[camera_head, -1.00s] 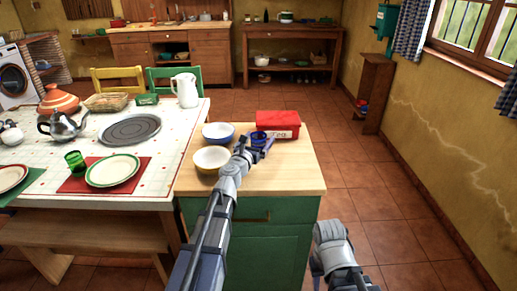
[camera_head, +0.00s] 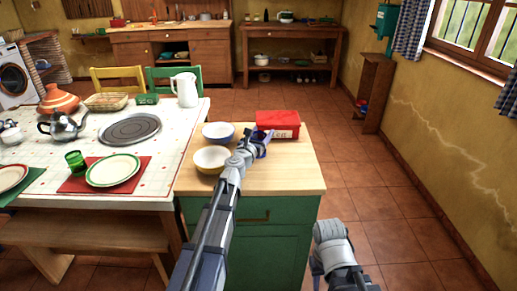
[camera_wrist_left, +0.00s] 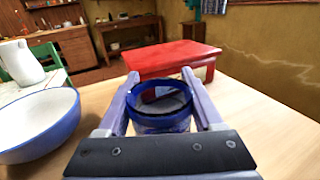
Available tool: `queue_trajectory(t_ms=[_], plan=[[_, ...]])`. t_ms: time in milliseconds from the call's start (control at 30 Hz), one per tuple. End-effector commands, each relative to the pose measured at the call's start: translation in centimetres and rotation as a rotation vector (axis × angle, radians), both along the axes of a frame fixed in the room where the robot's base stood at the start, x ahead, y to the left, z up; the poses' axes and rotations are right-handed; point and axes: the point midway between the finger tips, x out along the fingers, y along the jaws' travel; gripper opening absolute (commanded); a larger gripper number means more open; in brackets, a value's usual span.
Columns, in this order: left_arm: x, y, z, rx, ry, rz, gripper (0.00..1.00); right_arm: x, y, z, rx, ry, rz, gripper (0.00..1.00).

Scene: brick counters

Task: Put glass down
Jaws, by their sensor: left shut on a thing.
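The blue glass (camera_head: 261,153) is over the wooden top of the green counter (camera_head: 290,180), in front of the red box. In the left wrist view the glass (camera_wrist_left: 160,122) stands upright between the two fingers of my left gripper (camera_wrist_left: 160,90). The left gripper (camera_head: 262,143) is shut on it. In the head view the arm and fingers hide most of the glass. I cannot tell whether its base touches the counter. Part of my right arm shows at the lower right, but its gripper is out of view.
A red box (camera_head: 278,121) stands just behind the glass. A blue bowl (camera_head: 218,138) and a yellow bowl (camera_head: 211,161) sit to its left. The counter's right and front parts are bare. The tiled table (camera_head: 150,175) with dishes adjoins at left.

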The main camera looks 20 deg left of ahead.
Motion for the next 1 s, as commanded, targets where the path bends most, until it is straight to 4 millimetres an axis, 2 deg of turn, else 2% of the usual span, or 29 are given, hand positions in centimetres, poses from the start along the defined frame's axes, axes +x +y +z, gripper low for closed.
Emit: queue_trajectory(t_ms=[33, 367, 733, 1000], plan=[[0.0, 0.0, 0.0, 0.0, 0.0, 0.0, 0.38, 0.0, 0.0, 0.0, 0.0, 0.0, 0.0, 0.39], [0.0, 0.0, 0.0, 0.0, 0.0, 0.0, 0.01, 0.0, 0.0, 0.0, 0.0, 0.0, 0.0, 0.39], [0.0, 0.0, 0.6, 0.0, 0.0, 0.0, 0.0, 0.0, 0.0, 0.6, 0.0, 0.0, 0.0, 0.39], [0.0, 0.0, 3.5, 0.0, 0.0, 0.0, 0.0, 0.0, 0.0, 3.5, 0.0, 0.0, 0.0, 0.39]])
